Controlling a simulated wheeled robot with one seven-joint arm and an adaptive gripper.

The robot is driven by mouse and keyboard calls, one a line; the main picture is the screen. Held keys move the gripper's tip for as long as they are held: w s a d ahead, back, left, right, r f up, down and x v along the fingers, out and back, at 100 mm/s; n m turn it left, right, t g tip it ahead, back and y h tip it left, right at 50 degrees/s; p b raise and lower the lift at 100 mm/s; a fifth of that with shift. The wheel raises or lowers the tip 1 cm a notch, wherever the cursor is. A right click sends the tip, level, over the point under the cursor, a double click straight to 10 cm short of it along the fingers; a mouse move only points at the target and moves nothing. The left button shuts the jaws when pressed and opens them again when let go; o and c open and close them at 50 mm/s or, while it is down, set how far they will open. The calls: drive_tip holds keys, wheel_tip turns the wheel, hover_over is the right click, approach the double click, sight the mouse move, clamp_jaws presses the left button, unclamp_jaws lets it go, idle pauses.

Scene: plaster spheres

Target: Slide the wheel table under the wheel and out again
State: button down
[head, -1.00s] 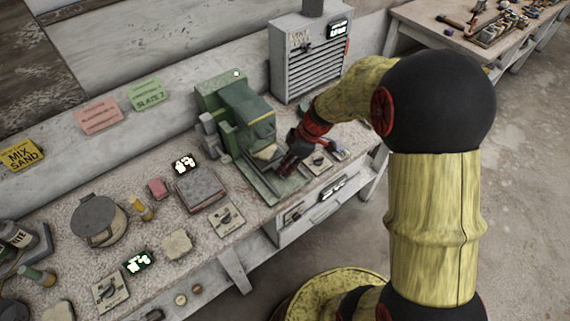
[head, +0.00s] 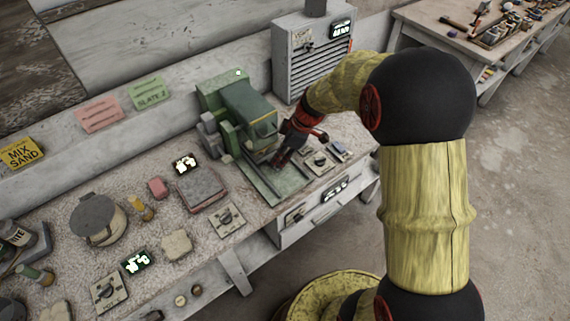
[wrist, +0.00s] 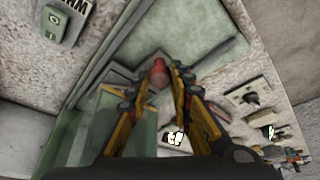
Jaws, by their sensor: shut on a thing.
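The green grinding machine (head: 240,115) stands on the bench in the head view. Its flat green bed with rails (head: 262,184) reaches toward the bench's front edge. My gripper (head: 279,160) is low over this bed, at the machine's front. In the wrist view my gripper (wrist: 158,82) is shut on a red knob (wrist: 158,70), apparently the wheel table's handle. The table itself is mostly hidden by the machine head and my fingers. The wheel is hidden under the machine's cover.
A louvred grey cabinet (head: 313,60) stands behind and right of the machine. Switch plates (head: 320,161) lie right of the bed. A drawer (head: 325,207) is below.

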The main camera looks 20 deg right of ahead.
drive_tip(key=c, duration=1.6)
unclamp_jaws()
drive_tip(key=v, duration=1.2)
drive_tip(key=shift+c, duration=0.2)
